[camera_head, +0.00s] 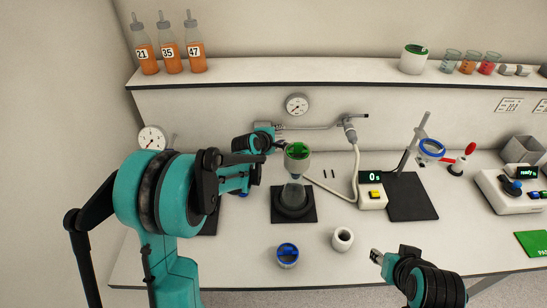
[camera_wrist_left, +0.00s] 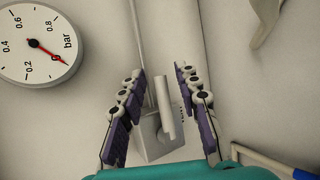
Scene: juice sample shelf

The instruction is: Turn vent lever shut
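The vent lever (camera_wrist_left: 164,105) is a pale grey bar on a small grey block (camera_wrist_left: 152,145) in the left wrist view. It stands between the two fingers of my left gripper (camera_wrist_left: 160,76), which is open, with a gap to each finger. In the head view my left gripper (camera_head: 277,142) is at the left end of the wall pipe (camera_head: 308,127) and mostly hides the lever. The round gauge (camera_wrist_left: 35,42) is left of it in the wrist view, and on the wall in the head view (camera_head: 297,104). My right gripper (camera_head: 376,256) is low right, apart from everything; its finger opening is unclear.
A flask with a green-topped funnel (camera_head: 297,160) stands on a dark pad close below my left gripper. A hose (camera_head: 356,172) hangs from the pipe's right end. A blue-topped jar (camera_head: 287,255) and a white cup (camera_head: 342,239) stand in front. The shelf (camera_head: 300,78) overhangs above.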

